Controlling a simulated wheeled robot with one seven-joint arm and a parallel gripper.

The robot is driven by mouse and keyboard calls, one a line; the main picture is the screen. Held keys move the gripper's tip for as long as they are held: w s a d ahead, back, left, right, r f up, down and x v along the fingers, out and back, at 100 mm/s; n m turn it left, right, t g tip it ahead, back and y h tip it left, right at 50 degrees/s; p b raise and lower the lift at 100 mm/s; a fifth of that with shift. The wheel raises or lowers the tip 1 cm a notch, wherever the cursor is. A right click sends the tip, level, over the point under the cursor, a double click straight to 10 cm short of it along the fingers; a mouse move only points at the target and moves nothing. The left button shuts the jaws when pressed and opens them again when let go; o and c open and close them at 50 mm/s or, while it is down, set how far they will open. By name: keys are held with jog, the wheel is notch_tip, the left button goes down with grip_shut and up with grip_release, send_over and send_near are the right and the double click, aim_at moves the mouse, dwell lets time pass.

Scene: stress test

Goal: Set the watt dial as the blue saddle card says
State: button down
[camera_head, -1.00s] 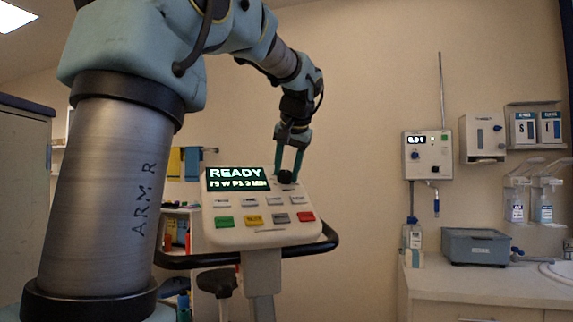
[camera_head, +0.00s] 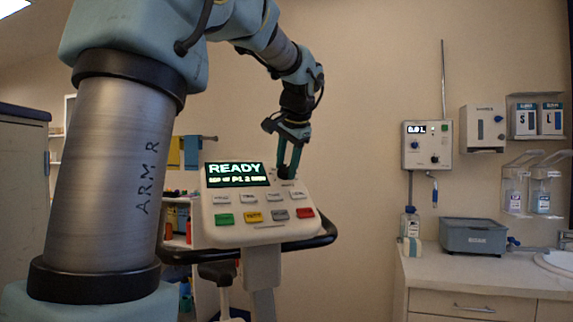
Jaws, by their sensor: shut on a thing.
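The exercise bike's console (camera_head: 255,206) stands upright at the middle of the head view. Its lit display (camera_head: 235,175) reads READY, with a small second line that seems to include "P1 2"; its first figure is too blurred to read. My gripper (camera_head: 287,172) reaches down to the console's upper right corner. Its jaws are shut on the watt dial there, which the fingers mostly hide. I cannot make out a blue saddle card.
A black handlebar (camera_head: 300,243) curves around the console's lower side. At right, a counter (camera_head: 500,275) holds a grey-blue box (camera_head: 473,236) and a bottle (camera_head: 410,223). A wall unit (camera_head: 427,145) hangs above. Open wall lies between console and counter.

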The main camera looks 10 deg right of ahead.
jog(key=shift+f, duration=0.1)
jog(key=shift+c, duration=1.9)
grip_release()
jog(key=b+v, duration=0.2)
jog(key=v, duration=0.8)
jog(key=shift+s+r, duration=0.15)
jog(key=shift+r, duration=0.25)
jog(key=shift+s, duration=0.1)
